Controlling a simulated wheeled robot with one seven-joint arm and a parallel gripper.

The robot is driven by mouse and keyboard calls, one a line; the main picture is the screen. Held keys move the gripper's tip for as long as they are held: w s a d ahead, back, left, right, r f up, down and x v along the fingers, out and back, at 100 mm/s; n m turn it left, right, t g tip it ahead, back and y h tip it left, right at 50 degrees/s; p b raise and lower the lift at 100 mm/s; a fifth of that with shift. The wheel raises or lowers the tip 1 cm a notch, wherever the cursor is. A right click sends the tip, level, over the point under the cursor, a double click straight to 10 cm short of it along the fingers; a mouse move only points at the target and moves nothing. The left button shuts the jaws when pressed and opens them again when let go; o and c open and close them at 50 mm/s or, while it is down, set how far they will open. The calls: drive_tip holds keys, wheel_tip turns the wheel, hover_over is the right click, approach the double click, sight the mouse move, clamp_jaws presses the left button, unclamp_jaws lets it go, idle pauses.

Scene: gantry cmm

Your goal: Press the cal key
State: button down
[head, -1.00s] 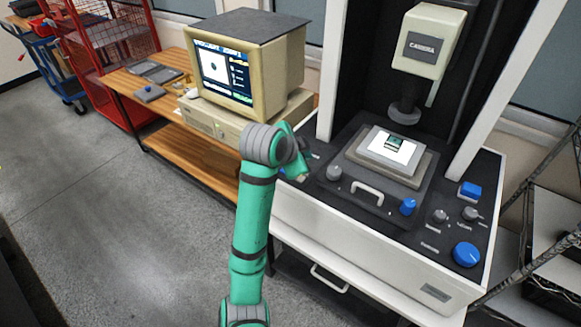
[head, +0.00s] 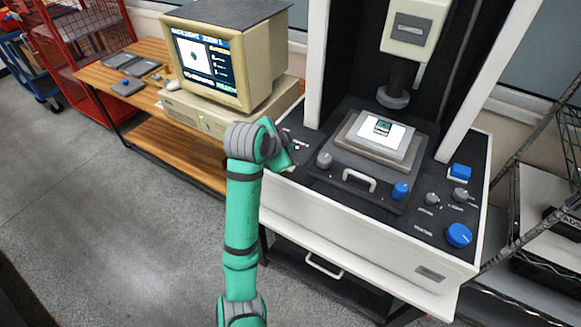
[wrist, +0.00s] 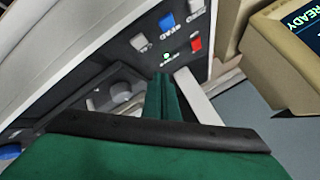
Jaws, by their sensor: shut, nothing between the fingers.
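The key panel is on the left part of the measuring machine's dark console (head: 402,208). In the wrist view it carries a whitish key (wrist: 140,42), a blue key (wrist: 167,22), a grey key (wrist: 195,6), a red key (wrist: 196,44) and a small lit green lamp (wrist: 166,56). Labels are small and turned, so I cannot tell which key is cal. My gripper (wrist: 164,80) is shut and empty, its green fingers pointing toward the panel, with tips appearing just below the lamp. Contact cannot be judged. In the head view my arm's wrist hides most of the panel.
The stage (head: 376,144) with a bright plate and a front handle sits right of the panel, under the camera head (head: 413,28). Blue and grey knobs, including a large blue knob (head: 459,235), are further right. A monitor (head: 232,62) stands on the wooden bench to the left.

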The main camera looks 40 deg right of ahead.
hover_over(289, 172)
drive_tip(key=shift+w+f, duration=0.1)
drive_tip(key=shift+f, duration=2.5)
drive_tip(key=shift+f, duration=0.1)
drive_tip(key=shift+f, duration=0.35)
drive_tip(key=shift+w+a, duration=0.1)
drive_tip(key=shift+a, duration=0.05)
drive_tip(key=shift+d+f, duration=0.2)
drive_tip(key=shift+a+f, duration=0.1)
drive_tip(key=shift+f, duration=0.05)
idle(0.4)
idle(0.4)
drive_tip(key=shift+r, duration=0.8)
